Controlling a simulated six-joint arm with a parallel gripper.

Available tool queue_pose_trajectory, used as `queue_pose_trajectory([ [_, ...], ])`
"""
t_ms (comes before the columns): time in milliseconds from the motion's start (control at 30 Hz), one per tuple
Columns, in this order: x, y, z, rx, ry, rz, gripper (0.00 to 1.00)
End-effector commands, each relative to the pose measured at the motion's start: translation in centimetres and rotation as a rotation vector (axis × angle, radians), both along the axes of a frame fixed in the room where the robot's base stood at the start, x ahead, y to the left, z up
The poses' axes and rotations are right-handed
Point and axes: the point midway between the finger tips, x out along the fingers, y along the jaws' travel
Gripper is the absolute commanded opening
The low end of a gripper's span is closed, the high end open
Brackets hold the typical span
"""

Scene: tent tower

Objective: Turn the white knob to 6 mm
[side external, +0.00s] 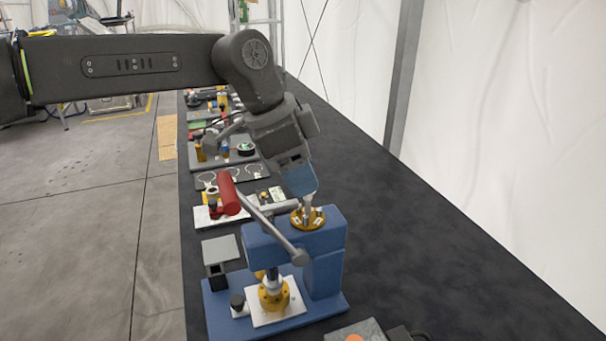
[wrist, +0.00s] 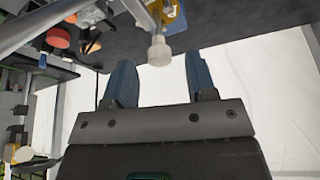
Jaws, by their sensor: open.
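A pale knob-like piece (wrist: 159,50) shows in the wrist view between and beyond my two blue fingertips, with a gap on each side. It looks like the white knob. In the side view, my gripper (side external: 308,201) points down at the top of the blue press-like stand, just over a yellow dial (side external: 300,224) with white marks. The fingers hide most of what stands on the dial there. My gripper (wrist: 158,60) is open and holds nothing in the wrist view. The dial's readings are too small to make out.
A grey lever (side external: 272,232) and a red cylinder (side external: 229,193) sit close left of my gripper. The blue stand (side external: 325,268) carries a lower yellow fitting (side external: 273,296) on a white plate. Several tool boards lie behind. The dark table (side external: 430,255) is clear at right.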

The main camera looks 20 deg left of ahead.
Motion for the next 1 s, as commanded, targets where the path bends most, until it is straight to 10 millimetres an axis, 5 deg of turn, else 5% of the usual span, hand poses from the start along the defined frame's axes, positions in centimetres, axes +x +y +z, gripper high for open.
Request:
queue_pose_trajectory([
  [433,0.23,-0.43,-1.2,0.0,0.0,0.0,0.52],
  [1000,0.22,-0.4,-1.15,0.0,0.0,0.0,0.02],
])
